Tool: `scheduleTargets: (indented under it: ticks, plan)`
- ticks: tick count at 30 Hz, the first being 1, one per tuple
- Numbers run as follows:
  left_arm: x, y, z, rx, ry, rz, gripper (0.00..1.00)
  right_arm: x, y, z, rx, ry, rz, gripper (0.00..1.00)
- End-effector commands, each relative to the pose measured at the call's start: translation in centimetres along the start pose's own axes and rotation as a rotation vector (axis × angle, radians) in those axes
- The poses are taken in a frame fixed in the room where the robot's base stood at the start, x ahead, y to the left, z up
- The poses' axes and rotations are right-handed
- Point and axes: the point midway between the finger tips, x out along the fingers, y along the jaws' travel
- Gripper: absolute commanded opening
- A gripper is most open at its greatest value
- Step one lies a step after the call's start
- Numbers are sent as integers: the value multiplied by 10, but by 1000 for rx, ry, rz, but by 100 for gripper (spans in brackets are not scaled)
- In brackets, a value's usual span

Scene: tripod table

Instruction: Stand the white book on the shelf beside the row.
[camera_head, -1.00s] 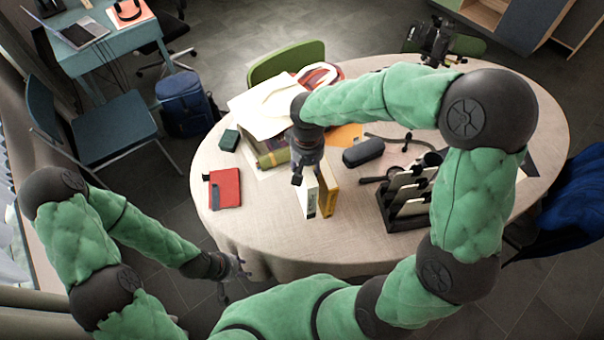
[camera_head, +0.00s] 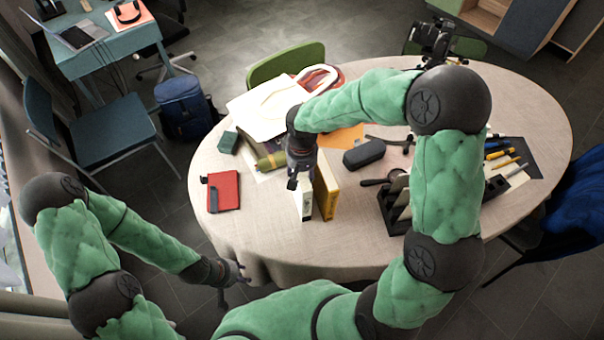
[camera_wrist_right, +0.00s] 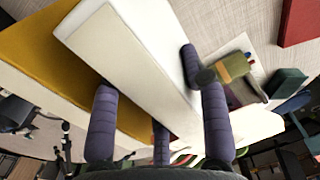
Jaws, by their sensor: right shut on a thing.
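The white book (camera_head: 303,204) stands upright near the table's front edge in the head view, beside a yellow book (camera_head: 328,196). My right gripper (camera_head: 293,182) is shut on its upper part. In the right wrist view the white book (camera_wrist_right: 140,62) lies between the purple fingers, with the yellow book (camera_wrist_right: 45,45) close beside it on the left. I cannot tell whether the white book touches the table. My left gripper (camera_head: 234,283) is open and empty off the table's front edge. I cannot make out a separate shelf.
A black rack (camera_head: 385,215) is partly hidden by my right arm. A dark case (camera_head: 363,152), red notebook (camera_head: 223,191), green box (camera_head: 228,142) and paper pile (camera_head: 265,108) lie on the round table (camera_head: 260,235). The cloth between red notebook and white book is clear.

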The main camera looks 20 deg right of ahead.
Motion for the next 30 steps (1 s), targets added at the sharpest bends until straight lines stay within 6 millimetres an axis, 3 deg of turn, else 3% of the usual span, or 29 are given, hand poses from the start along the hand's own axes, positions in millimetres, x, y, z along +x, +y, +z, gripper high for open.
scheduleTargets:
  ticks: [3,4,6,20,30]
  plan:
    - [3,-1,0,0,0,0,40,2,0,-1,0,3,0,0]
    - [3,-1,0,0,0,0,40,4,0,0,0,0,0,48]
    - [2,-1,0,0,0,0,40,3,0,0,0,0,0,68]
    - [-2,1,0,0,0,0,40,-4,0,0,0,1,0,69]
    - [-20,7,1,0,0,0,40,-68,0,-1,-1,5,-1,69]
